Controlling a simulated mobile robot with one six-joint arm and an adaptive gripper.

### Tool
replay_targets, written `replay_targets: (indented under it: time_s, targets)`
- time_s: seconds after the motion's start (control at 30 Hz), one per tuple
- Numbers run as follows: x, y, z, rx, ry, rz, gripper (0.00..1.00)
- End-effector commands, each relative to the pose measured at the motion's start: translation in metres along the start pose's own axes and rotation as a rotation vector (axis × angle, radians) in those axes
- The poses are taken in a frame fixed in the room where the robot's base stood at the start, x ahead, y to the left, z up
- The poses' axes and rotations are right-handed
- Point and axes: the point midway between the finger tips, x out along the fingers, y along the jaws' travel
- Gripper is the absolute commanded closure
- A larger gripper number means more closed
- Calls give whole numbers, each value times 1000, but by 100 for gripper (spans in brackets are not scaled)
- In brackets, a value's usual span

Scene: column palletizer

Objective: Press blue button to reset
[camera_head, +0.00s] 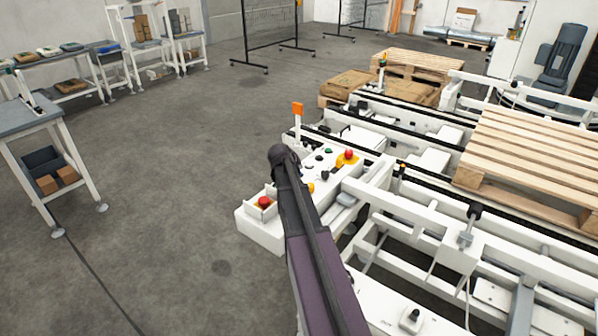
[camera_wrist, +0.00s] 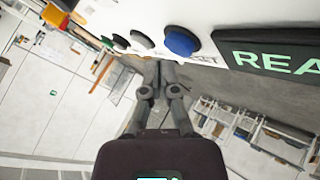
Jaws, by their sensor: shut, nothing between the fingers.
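A blue button (camera_wrist: 181,42) sticks out from a white control panel (camera_wrist: 215,14) in the wrist view. My gripper (camera_wrist: 158,68) is shut and empty, its fingertips just below the panel edge in the picture and slightly left of the blue button. Whether the tips touch the panel, I cannot tell. In the head view, my arm reaches over the white control box (camera_head: 258,228) and covers part of it. My fingers and the blue button are hidden there.
A white button (camera_wrist: 141,40) and a black button (camera_wrist: 120,42) sit left of the blue one. A dark display (camera_wrist: 275,52) with green letters is at right. Red emergency stops (camera_head: 264,202) (camera_head: 348,155), an orange lamp (camera_head: 297,108) and conveyor pallets (camera_head: 535,145) stand nearby.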

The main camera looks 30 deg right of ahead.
Motion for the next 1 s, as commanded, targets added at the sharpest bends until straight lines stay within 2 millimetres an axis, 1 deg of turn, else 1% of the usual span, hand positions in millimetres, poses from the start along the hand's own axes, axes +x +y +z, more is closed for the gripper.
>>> replay_targets:
  time_s: [0.47,1.0]
  targets:
    - [-2,2,-2,0,0,0,100]
    - [-27,20,-20,0,0,0,100]
